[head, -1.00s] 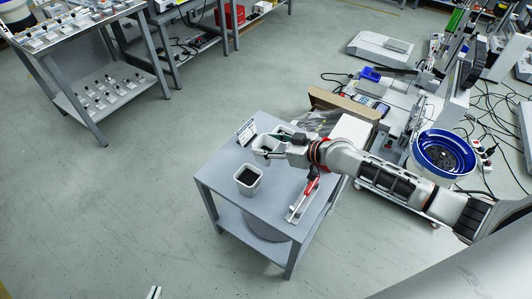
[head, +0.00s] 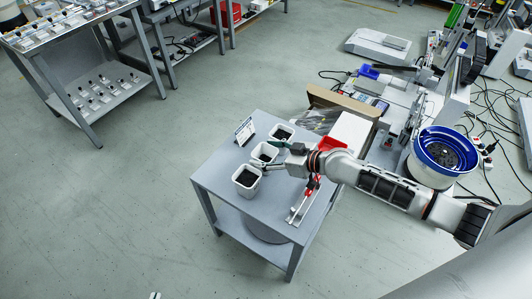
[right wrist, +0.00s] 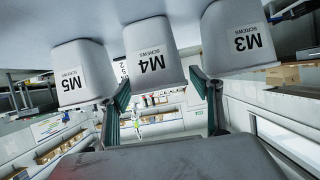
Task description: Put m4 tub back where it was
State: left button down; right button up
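The white M4 tub (head: 263,161) stands upright on the grey table, in the middle of a row of three. Its label shows upside down in the right wrist view (right wrist: 150,62). The M3 tub (head: 246,190) is on its near side, also in the wrist view (right wrist: 238,40). The M5 tub (head: 281,134) is on its far side and at the wrist view's left (right wrist: 82,72). My right gripper (head: 280,157) is open at the M4 tub, its fingers (right wrist: 160,88) apart with the tub between them. Only a tip of my left gripper (head: 155,296) shows at the bottom edge.
A cardboard box (head: 342,103) and a blue bowl feeder (head: 445,150) stand beyond. Open floor lies left of the table.

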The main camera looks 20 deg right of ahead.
jog(key=shift+d+r, duration=0.1)
jog(key=shift+r, duration=0.25)
jog(key=p+v, duration=0.2)
jog(key=v, duration=0.9)
jog(key=s+a+f, duration=0.1)
jog(key=s+a, duration=0.2)
jog(key=s, duration=0.1)
jog(key=s+a+f, duration=0.2)
jog(key=s+a, duration=0.2)
jog(key=s+a+f, duration=0.2)
jog(key=s+a, duration=0.1)
jog(key=s, duration=0.1)
jog(key=shift+a, duration=0.15)
pick_arm(q)
jog(key=shift+s+a+r, duration=0.1)
jog(key=shift+s+a, duration=0.05)
jog(key=shift+a, duration=0.15)
pick_arm(e)
jog(key=s+d+f+m+h, duration=0.1)
jog(key=s+d+h, duration=0.1)
jog(key=s, duration=0.4)
jog(key=s+d+f+m+h, duration=0.1)
jog(key=s+d+f+h, duration=0.1)
jog(key=s, duration=0.4)
jog(key=shift+d+f+h, duration=0.3)
jog(key=shift+d+h, duration=0.25)
jog(key=shift+h, duration=0.35)
jog(key=shift+s, duration=0.15)
